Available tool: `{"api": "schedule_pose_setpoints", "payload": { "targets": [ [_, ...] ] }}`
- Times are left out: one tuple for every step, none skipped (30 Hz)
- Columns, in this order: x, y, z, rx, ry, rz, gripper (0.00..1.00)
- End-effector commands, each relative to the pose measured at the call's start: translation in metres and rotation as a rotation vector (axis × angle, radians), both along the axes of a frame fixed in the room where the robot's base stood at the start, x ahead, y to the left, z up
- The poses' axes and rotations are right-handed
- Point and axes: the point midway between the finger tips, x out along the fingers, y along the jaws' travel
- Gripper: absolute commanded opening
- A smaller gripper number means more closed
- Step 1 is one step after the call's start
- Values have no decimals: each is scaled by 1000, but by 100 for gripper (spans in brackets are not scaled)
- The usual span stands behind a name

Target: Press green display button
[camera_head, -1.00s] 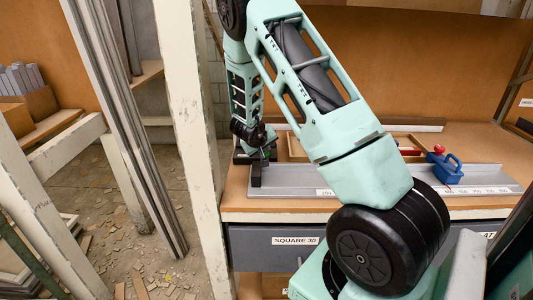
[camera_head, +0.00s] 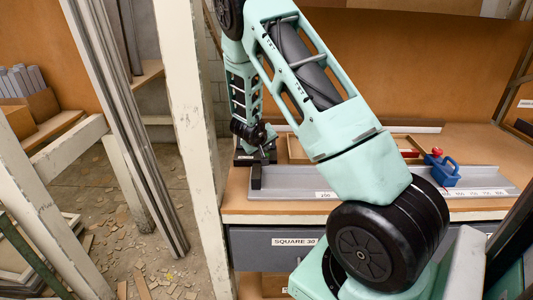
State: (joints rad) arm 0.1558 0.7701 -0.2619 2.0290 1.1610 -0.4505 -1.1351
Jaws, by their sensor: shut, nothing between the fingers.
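I see no green display button and no display in this view; my arm covers part of the bench and back wall. My gripper (camera_head: 258,143) is a small dark shape at the far end of my arm, low over the left end of the bench, near the grey measuring rail (camera_head: 290,182). Its fingers are small and dark against dark parts behind them; they look shut, with nothing seen held. I cannot tell whether it touches anything.
The wooden bench (camera_head: 236,207) carries a blue stop block (camera_head: 447,174) with a red knob, at the right. A white post (camera_head: 187,120) stands close left of my arm. A drawer labelled "SQUARE 30" (camera_head: 265,243) is below. Debris lies on the floor at left.

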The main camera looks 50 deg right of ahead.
Motion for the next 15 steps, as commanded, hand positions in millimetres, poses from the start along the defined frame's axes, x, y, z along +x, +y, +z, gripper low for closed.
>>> {"api": "schedule_pose_setpoints", "payload": {
  "targets": [
    [0, 0, -1, 0, 0, 0, 0],
    [0, 0, -1, 0, 0, 0, 0],
    [0, 0, -1, 0, 0, 0, 0],
    [0, 0, 0, 0, 0, 0, 0],
    [0, 0, 0, 0, 0, 0, 0],
    [0, 0, 2, 0, 0, 0, 0],
    [0, 0, 3, 0, 0, 0, 0],
    [0, 0, 5, 0, 0, 0, 0],
    [0, 0, 8, 0, 0, 0, 0],
    [0, 0, 11, 0, 0, 0, 0],
    [0, 0, 14, 0, 0, 0, 0],
    [0, 0, 17, 0, 0, 0, 0],
    [0, 0, 20, 0, 0, 0, 0],
    [0, 0, 23, 0, 1, -1, 0],
    [0, 0, 26, 0, 1, -1, 0]
  ]
}}
